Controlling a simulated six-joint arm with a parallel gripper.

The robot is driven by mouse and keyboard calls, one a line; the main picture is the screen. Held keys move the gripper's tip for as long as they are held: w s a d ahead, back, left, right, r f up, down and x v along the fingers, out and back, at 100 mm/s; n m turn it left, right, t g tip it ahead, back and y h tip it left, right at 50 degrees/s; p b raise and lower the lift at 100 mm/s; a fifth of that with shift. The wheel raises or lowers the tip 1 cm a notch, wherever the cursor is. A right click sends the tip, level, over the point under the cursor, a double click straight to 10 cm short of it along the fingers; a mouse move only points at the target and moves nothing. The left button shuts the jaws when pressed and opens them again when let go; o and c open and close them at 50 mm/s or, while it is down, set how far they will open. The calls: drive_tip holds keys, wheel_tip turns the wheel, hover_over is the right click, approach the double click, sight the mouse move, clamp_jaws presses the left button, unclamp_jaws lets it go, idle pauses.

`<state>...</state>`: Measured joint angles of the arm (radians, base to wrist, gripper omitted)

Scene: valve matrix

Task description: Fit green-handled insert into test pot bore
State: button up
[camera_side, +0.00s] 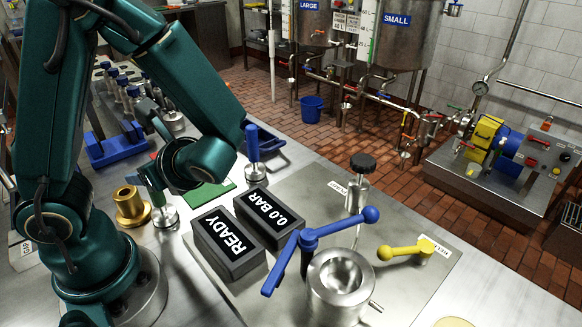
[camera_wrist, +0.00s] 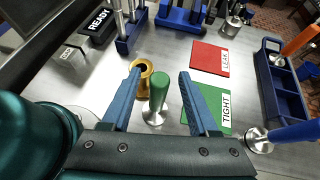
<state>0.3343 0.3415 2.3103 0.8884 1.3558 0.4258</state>
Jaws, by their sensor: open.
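The green-handled insert (camera_wrist: 158,92) stands upright on the steel bench, its silver foot at the bottom. In the wrist view its handle lies between the two blue fingers of my gripper (camera_wrist: 159,78), which are open with a visible gap on each side. In the side view the insert's silver foot (camera_side: 165,215) shows below my wrist, and its handle is partly hidden. The test pot (camera_side: 338,292) is a round steel body at the front centre right of the side view, with its bore (camera_side: 342,273) facing up. The pot is not in the wrist view.
A brass bushing (camera_side: 130,208) stands close beside the insert. A blue-handled insert (camera_side: 253,150) stands behind. Two black display blocks (camera_side: 228,243) lie between insert and pot. A blue lever (camera_side: 310,238) rises beside the pot, and a yellow lever (camera_side: 405,250) is at its right.

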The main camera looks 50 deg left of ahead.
drive_tip(key=w+d+r+n+t+h, duration=0.1)
drive_tip(key=d+r+n+t+h, duration=0.1)
drive_tip(key=d+n+h, duration=0.4)
drive_tip(key=w+d+r+n+t+h, duration=0.1)
drive_tip(key=d+r+n+t+h, duration=0.1)
drive_tip(key=d+n+t+h, duration=0.3)
drive_tip(key=d+n, duration=0.2)
drive_tip(key=n, duration=0.2)
drive_tip(key=shift+w+d+r+h, duration=0.3)
drive_tip(key=shift+w+d+h, duration=0.05)
drive_tip(key=shift+d+h, duration=0.05)
drive_tip(key=shift+o, duration=0.5)
drive_tip(key=shift+w+d+r+n+t, duration=0.2)
drive_tip(key=shift+r+n+t, duration=0.2)
drive_tip(key=shift+t, duration=0.1)
